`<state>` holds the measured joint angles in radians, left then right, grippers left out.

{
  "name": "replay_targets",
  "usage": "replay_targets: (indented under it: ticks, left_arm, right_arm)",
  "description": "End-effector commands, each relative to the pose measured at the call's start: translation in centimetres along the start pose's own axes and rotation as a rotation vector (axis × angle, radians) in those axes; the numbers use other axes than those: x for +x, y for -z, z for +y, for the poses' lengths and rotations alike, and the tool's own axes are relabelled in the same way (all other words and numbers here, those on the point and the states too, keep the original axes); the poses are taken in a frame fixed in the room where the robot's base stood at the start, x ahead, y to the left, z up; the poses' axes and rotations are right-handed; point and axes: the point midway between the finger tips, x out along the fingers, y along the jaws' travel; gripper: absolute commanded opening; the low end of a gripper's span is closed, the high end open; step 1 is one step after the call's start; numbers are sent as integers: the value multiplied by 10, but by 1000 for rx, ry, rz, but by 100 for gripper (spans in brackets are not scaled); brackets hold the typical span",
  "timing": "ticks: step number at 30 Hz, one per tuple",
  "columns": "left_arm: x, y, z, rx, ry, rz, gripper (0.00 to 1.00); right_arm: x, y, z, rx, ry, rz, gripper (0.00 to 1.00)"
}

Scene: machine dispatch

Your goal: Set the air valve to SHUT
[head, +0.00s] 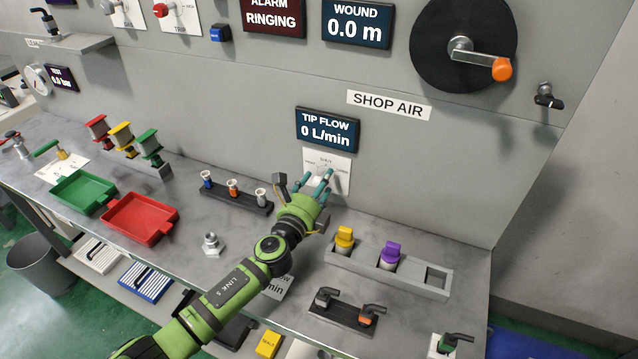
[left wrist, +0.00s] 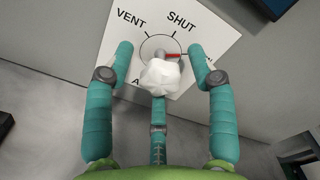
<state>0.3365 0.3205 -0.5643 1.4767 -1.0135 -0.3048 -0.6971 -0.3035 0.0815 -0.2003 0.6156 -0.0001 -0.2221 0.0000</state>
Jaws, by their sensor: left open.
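The air valve is a white knob (left wrist: 160,77) with a red pointer (left wrist: 174,56), in front of a white dial card (left wrist: 208,30) on the grey panel. The card reads VENT at upper left and SHUT at the top. The pointer points right, away from the SHUT mark. Other lettering is partly hidden by the knob and fingers. The card also shows in the head view (head: 340,160). My left gripper (head: 317,178) is open at the card. In the left wrist view its fingers (left wrist: 160,50) stand left, right and below the knob, with gaps at the sides.
The TIP FLOW display (head: 327,129) above the card reads 0 L/min. A black rack of small vials (head: 235,197) stands left of my gripper. A grey tray (head: 345,262) with yellow and purple items stands to the right. A metal fitting (head: 211,243) lies on the bench.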

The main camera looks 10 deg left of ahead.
Motion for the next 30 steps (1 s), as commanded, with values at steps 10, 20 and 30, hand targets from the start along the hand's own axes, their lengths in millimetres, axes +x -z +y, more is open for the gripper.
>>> replay_targets:
  ticks: [10, 20, 30]
  left_arm:
    - [0, 0, 0, -1, 0, -1, 4]
    - [0, 0, 0, -13, 0, -2, 0]
    - [0, 0, 0, -174, 1, -3, 0]
  right_arm:
    - [0, 10, -5, 4, 6, 18, 40]
    - [1, 9, -3, 3, 4, 15, 40]
    - [6, 5, 1, 1, -1, 10, 40]
